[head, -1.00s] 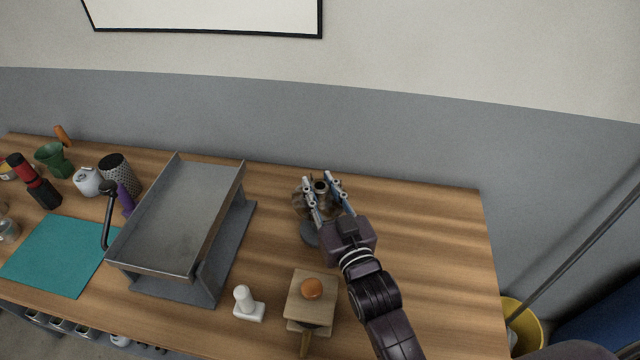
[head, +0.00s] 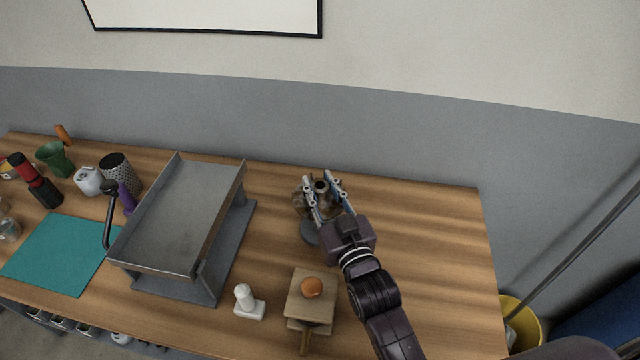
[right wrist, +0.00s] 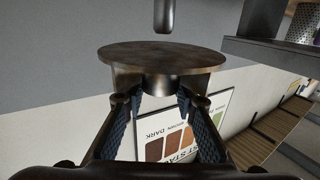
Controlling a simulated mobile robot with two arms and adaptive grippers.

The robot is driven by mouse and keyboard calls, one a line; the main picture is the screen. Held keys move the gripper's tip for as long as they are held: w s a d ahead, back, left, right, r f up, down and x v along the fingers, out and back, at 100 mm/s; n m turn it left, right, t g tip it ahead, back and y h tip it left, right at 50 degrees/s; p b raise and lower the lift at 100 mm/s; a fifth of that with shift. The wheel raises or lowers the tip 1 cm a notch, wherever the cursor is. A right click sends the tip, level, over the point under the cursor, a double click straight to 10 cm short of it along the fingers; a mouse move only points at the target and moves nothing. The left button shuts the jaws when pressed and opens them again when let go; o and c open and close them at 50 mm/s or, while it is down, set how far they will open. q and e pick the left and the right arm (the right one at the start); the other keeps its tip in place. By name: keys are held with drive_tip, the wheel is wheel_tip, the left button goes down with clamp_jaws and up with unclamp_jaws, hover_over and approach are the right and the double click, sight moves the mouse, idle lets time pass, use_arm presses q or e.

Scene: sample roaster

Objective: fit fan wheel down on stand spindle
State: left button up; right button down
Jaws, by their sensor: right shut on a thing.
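The fan wheel (head: 321,187) is a brownish metal wheel with a dark hub, at the back right of the table in the head view. My right gripper (head: 318,184) is shut on it, with one finger on each side of the hub. In the right wrist view, the wheel's flat disc (right wrist: 162,56) and its hub (right wrist: 161,84) show between the fingers (right wrist: 160,112). A metal rod, seemingly the stand spindle (right wrist: 164,15), points at the disc with a narrow gap in that view. The stand's round grey base (head: 309,232) is partly hidden under gripper and wheel. My left gripper is out of view.
A sloped grey metal tray (head: 180,215) stands left of the gripper. The table is clear to the right; the wall is behind.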

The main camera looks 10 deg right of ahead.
sight(320, 202)
drive_tip(key=shift+f+b, duration=1.65)
drive_tip(key=shift+f, duration=0.85)
drive_tip(key=c, duration=1.5)
unclamp_jaws()
drive_tip(key=shift+o, duration=0.2)
drive_tip(key=shift+f, duration=0.1)
drive_tip(key=s+d, duration=0.1)
drive_tip(key=s, duration=1.1)
drive_tip(key=shift+d, duration=0.3)
